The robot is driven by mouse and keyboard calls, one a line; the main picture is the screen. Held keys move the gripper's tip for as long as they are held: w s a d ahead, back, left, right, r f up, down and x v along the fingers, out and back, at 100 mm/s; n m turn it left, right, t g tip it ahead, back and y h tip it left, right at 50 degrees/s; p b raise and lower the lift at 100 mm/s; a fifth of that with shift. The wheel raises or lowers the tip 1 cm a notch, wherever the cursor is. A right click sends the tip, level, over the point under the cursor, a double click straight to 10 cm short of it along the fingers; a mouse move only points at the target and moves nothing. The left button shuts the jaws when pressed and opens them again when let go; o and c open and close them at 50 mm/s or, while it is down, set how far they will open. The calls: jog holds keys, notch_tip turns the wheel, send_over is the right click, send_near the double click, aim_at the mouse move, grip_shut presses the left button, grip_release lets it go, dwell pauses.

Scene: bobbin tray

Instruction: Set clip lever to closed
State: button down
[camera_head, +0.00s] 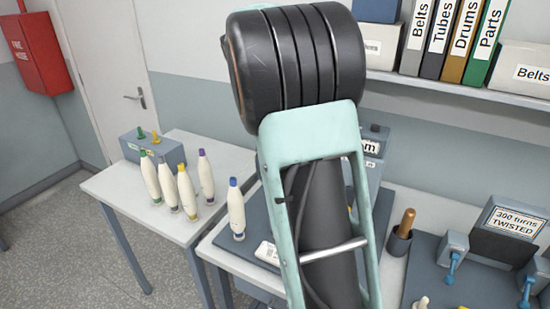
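No part is labelled as the clip lever, and I cannot tell which one it is. Two small blue levers stand at the right on a dark grey board: one blue lever (452,265) hangs from a grey-blue block, and another blue lever (525,292) hangs from a second block near the right edge. Whether either is open or closed cannot be told. My arm's large dark ribbed part and teal frame fill the middle of the view and hide part of the bench. My gripper is not in view.
A sign reading "300 turns TWISTED" (515,222) stands behind the levers. A brown-handled tool sits in a dark cup (398,242). Several white bobbins with coloured tips stand on the left table (118,185); a blue-tipped bobbin (236,210) stands nearer my arm. A shelf (470,92) holds binders.

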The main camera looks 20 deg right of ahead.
jog(key=shift+r, duration=0.1)
dwell(0.4)
jog(key=c, duration=1.7)
grip_release()
jog(key=v, duration=1.2)
jog(key=shift+w+d, duration=0.15)
jog(key=shift+w, duration=0.05)
jog(key=shift+w, duration=0.1)
